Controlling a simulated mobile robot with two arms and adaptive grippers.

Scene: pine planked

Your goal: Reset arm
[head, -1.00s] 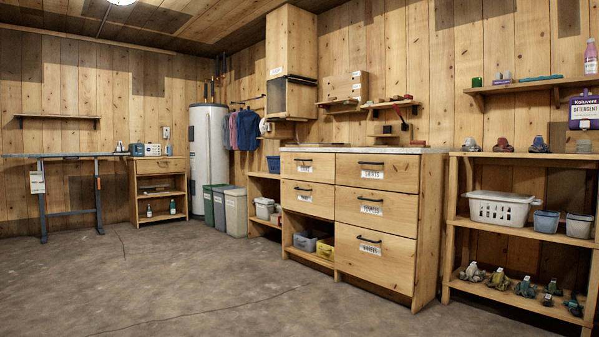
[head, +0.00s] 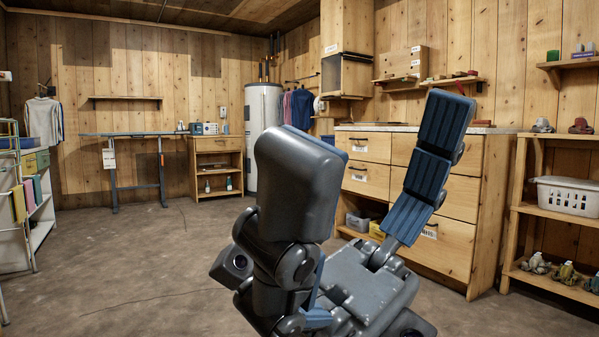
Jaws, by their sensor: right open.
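My right gripper (head: 375,170) is large and close in the head view, right of the middle. Its dark grey fingers with blue ribbed pads stand up and spread wide apart. It is open, with nothing between the fingers. It is raised in front of the wooden drawer cabinet (head: 465,207) and hides part of its front. My left gripper is not in view.
The concrete floor (head: 120,255) is clear at left and centre. A drying rack (head: 18,205) with cloths stands at the left edge. A shelf unit (head: 530,207) with a white basket (head: 566,196) is at right. A water heater (head: 262,110) and blue-topped table (head: 130,134) stand at the back.

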